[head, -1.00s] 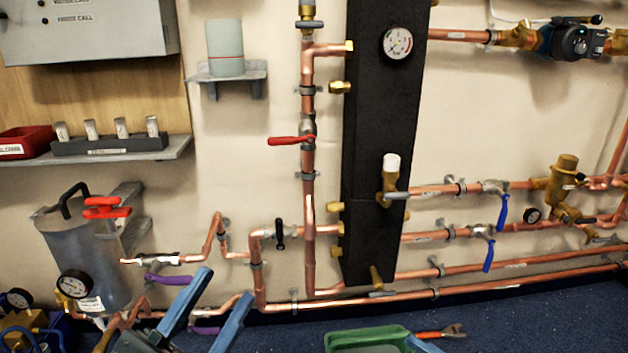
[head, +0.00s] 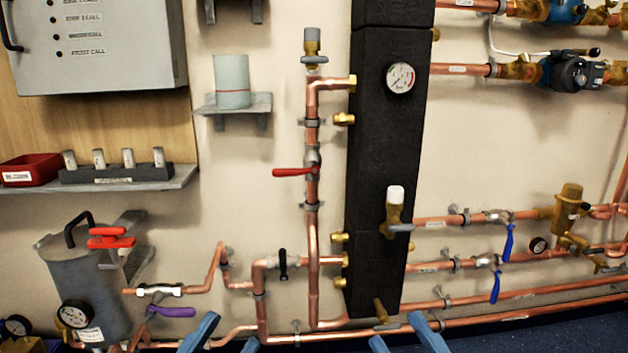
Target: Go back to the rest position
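My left gripper (head: 224,339) shows at the bottom edge, left of centre. Its two blue fingers stand apart with nothing visible between them. My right gripper (head: 404,341) shows at the bottom edge, right of centre, also with two blue fingers apart and nothing visible between them. Only the finger ends show; both arms are out of the picture. The fingers appear in front of the lower copper pipes (head: 470,311); I cannot tell how far from them they are. The black manifold column (head: 378,150) with its round gauge stands behind, between and above the grippers.
A metal tank (head: 88,285) with red and purple handles is at lower left. A shelf (head: 130,182) holds a red bin (head: 30,170) and a dark rack (head: 115,174). A white cup (head: 231,82) sits on a small bracket. Blue-handled valves (head: 508,242) are at right.

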